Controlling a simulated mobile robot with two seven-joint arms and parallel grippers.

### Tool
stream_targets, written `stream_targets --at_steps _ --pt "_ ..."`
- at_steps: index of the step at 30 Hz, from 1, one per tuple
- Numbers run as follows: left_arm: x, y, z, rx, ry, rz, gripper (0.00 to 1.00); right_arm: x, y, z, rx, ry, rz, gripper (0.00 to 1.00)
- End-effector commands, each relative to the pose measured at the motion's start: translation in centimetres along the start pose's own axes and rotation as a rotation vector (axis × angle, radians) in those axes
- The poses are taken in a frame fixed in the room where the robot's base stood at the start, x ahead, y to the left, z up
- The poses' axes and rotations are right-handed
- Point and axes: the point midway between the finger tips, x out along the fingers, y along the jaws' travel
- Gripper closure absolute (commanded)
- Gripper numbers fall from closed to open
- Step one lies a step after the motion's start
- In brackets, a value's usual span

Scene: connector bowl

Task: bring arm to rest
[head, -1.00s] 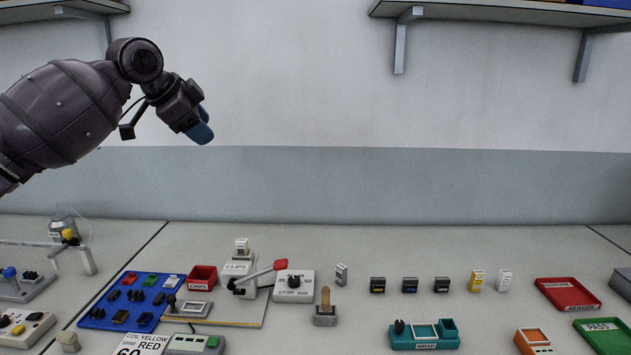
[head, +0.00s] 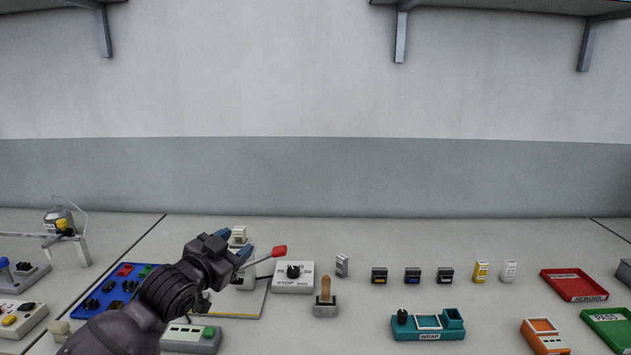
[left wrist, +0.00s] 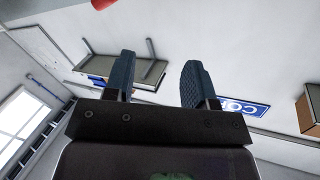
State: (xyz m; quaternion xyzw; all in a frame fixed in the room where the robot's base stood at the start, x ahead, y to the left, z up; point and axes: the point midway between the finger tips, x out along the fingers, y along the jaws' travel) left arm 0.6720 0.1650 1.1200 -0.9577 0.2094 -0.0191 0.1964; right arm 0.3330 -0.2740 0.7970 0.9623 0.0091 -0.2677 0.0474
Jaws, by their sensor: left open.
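My left gripper (head: 233,242) is above the left part of the bench, in front of the white clips holder (head: 245,280), which it partly hides. It also shows in the left wrist view (left wrist: 158,85), where its two blue fingertips stand apart with nothing between them. My left arm comes up from the lower left and covers part of the blue board (head: 100,292). The red-tipped lever (head: 279,251) is just right of the fingertips. My right gripper is in neither view.
A stop box (head: 293,278), a wooden-handled toggle (head: 325,295), several small connectors (head: 412,275) and a teal wrap station (head: 428,325) stand on the bench. Red (head: 572,286) and green (head: 607,328) trays lie at the right. The space above the bench's middle is clear.

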Motion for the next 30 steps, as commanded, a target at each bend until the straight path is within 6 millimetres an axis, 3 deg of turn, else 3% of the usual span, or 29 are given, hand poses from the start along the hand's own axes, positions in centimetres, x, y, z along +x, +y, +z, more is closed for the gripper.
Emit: stream_targets --at_steps 1,14,24,30 --pt "-1.1 1.1 2.5 -0.028 -0.007 -0.014 0.49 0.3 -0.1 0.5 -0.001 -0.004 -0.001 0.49" --pt "-12.0 7.5 17.4 -0.167 -0.134 -0.155 0.49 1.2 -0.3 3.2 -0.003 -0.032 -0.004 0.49" --pt "-23.9 13.8 29.0 -0.313 -0.401 -0.238 0.49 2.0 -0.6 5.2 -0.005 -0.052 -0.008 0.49" --pt "-30.9 17.9 34.0 -0.393 -0.562 -0.260 0.49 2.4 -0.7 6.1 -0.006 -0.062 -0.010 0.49"
